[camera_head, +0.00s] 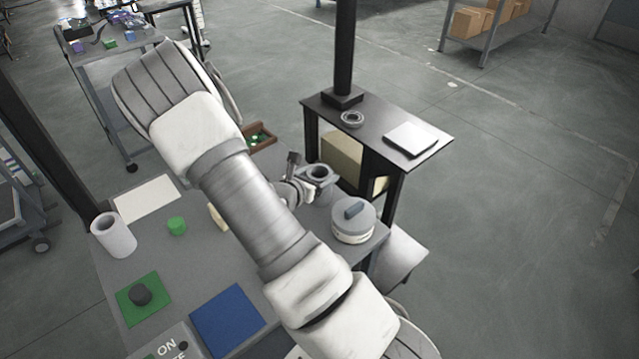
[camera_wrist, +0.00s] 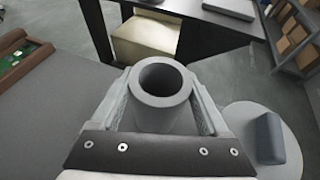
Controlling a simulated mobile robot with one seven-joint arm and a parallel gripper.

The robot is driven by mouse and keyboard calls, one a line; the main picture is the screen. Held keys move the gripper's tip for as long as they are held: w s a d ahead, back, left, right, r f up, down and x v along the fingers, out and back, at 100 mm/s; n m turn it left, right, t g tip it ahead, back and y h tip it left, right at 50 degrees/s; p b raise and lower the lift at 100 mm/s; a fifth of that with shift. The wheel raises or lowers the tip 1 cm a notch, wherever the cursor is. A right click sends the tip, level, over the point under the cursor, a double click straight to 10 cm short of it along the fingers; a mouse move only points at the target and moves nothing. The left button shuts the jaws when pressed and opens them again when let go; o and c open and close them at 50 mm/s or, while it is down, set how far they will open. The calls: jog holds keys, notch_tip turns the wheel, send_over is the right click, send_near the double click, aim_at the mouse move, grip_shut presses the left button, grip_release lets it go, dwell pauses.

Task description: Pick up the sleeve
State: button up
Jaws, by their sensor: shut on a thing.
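The sleeve (camera_wrist: 163,116) is a short grey hollow cylinder with a thick rim and a dark round bore. In the wrist view it stands upright between the two fingers of my gripper (camera_wrist: 161,106), which is shut on it. In the head view the sleeve (camera_head: 320,174) shows at the tip of my gripper (camera_head: 309,184), near the far right edge of the grey table (camera_head: 185,268). My arm hides part of the table. I cannot tell whether the sleeve's base touches the tabletop.
A white hollow cylinder (camera_head: 113,236), green block (camera_head: 176,226) and blue mat (camera_head: 228,322) are on the table. A dark side table (camera_head: 375,118) stands behind.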

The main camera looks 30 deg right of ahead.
jog(key=shift+r, duration=0.1)
jog(key=shift+r, duration=0.5)
jog(key=s+a+r+p, duration=0.6)
jog(key=s+r, duration=0.3)
jog(key=r, duration=0.3)
jog(key=shift+s+a+r+p, duration=0.15)
jog(key=shift+s+r+p, duration=0.15)
jog(key=shift+s+r, duration=0.1)
